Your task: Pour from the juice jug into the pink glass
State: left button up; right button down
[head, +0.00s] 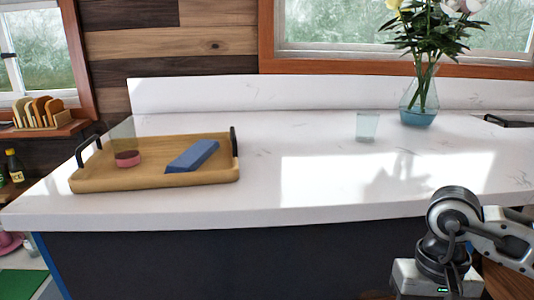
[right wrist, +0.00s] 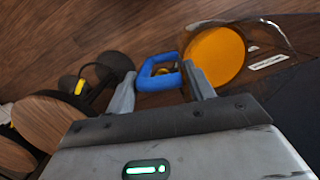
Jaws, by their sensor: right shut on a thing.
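The juice jug (right wrist: 215,56) shows in the right wrist view as a clear vessel with orange juice inside and a blue handle (right wrist: 146,75). My right gripper (right wrist: 160,72) is shut on this handle, with one finger on each side. In the head view only my right arm and wrist show, at the lower right in front of the counter; the jug and fingertips are out of that frame. A see-through glass with a pink bottom (head: 127,160), which looks like the pink glass, stands at the left of the wooden tray. My left gripper is not in view.
The wooden tray (head: 160,181) also holds a blue wedge-shaped block (head: 192,156). A pale blue glass (head: 367,127) and a flower vase (head: 418,105) stand towards the back right of the white counter (head: 310,185). The counter's middle and front are clear.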

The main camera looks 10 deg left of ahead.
aim_at(121, 129)
jog(key=z, duration=2)
jog(key=k, duration=2.15)
jog(key=u, duration=2.3)
